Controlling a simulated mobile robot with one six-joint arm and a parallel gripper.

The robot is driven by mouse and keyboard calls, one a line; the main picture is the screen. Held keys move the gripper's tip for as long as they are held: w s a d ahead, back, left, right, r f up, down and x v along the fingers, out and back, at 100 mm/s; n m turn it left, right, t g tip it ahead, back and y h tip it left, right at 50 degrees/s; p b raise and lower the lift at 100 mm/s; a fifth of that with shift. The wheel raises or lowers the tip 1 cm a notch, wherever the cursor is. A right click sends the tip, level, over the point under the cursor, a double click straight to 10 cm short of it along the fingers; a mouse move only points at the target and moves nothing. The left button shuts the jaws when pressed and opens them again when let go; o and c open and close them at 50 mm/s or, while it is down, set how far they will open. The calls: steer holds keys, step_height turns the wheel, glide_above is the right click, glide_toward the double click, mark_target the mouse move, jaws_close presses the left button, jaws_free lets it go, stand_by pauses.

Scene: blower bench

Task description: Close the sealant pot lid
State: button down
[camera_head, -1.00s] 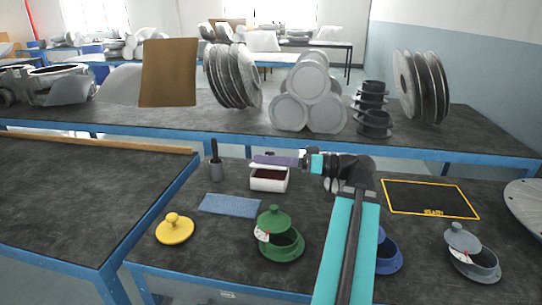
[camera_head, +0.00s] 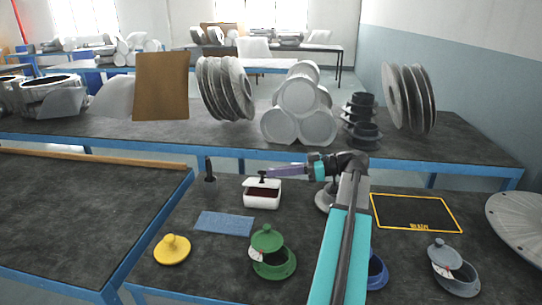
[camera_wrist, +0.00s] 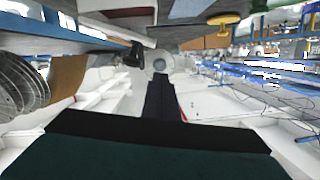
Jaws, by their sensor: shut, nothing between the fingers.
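No label marks the sealant pot. Green (camera_head: 270,262) and grey (camera_head: 458,280) pots each have a tilted lid, with a tag, partly off the opening. A blue pot (camera_head: 377,272) is partly hidden behind my arm.
A yellow lid (camera_head: 172,250), a blue mat (camera_head: 224,223) and a dark cup with a handle (camera_head: 210,178) are left of the container. A yellow-edged black panel (camera_head: 415,213) and a large grey disc (camera_head: 518,222) lie right.

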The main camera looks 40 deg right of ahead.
steer(key=d+r+p, duration=0.2)
steer(key=d+p, duration=0.3)
steer(key=p, duration=0.5)
steer(key=s+d+r+m+p, duration=0.1)
steer(key=d+r+p, duration=0.2)
steer(key=p, duration=0.7)
steer(key=shift+d+r+g+p, duration=0.2)
steer(key=shift+d+g+p, duration=0.15)
steer(key=shift+d, duration=0.8)
steer(key=shift+a, duration=0.1)
steer(key=p, duration=0.6)
glide_above(271, 182)
steer(key=shift+f, duration=3.05)
